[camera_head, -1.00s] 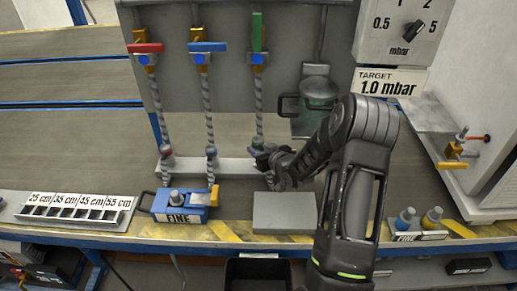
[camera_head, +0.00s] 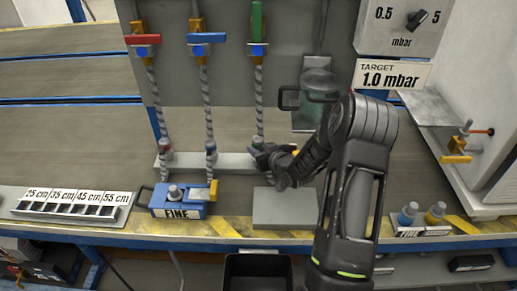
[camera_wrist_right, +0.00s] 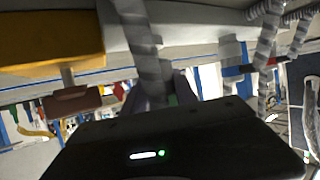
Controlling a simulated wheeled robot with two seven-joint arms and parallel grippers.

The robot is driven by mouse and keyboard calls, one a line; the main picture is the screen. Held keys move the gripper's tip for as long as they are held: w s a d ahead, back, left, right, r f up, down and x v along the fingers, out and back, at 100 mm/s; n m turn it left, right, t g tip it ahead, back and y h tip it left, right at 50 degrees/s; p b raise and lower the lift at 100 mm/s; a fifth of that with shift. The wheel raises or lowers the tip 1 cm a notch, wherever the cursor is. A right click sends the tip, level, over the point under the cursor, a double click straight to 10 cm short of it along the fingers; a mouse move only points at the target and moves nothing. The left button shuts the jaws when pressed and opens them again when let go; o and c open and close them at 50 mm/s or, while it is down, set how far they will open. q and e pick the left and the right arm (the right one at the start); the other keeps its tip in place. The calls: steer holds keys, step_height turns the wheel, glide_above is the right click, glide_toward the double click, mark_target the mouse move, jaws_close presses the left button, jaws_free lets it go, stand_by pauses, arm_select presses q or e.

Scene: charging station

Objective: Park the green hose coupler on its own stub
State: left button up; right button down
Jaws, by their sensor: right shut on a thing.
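My right gripper (camera_head: 264,156) comes in from the right and is shut at the lower end of the green-handled valve's grey braided hose (camera_head: 258,100). The green hose coupler (camera_head: 258,142) is at its fingertips, mostly covered by the jaws. It is over the right end of the pale stub rail (camera_head: 232,161). The green stub is hidden, so I cannot tell whether coupler and stub touch. In the right wrist view, the hose (camera_wrist_right: 148,55) runs down behind the dark gripper body (camera_wrist_right: 175,140), with a little green beside it. My left gripper is not in view.
The red coupler (camera_head: 165,147) and blue coupler (camera_head: 210,146) stand at the rail to the left. A blue FINE box (camera_head: 183,202) and a grey block (camera_head: 285,207) are in front. A green-grey canister (camera_head: 319,87) hangs behind my arm.

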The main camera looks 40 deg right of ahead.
steer(key=shift+f+b, duration=0.75)
steer(key=shift+f, duration=0.1)
steer(key=c, duration=0.9)
jaws_free()
steer(key=p+v, duration=0.1)
steer(key=v, duration=0.6)
steer(key=shift+s+r, duration=0.2)
steer(key=shift+s, duration=0.2)
steer(key=shift+a+f, duration=0.1)
steer(key=shift+a, duration=0.05)
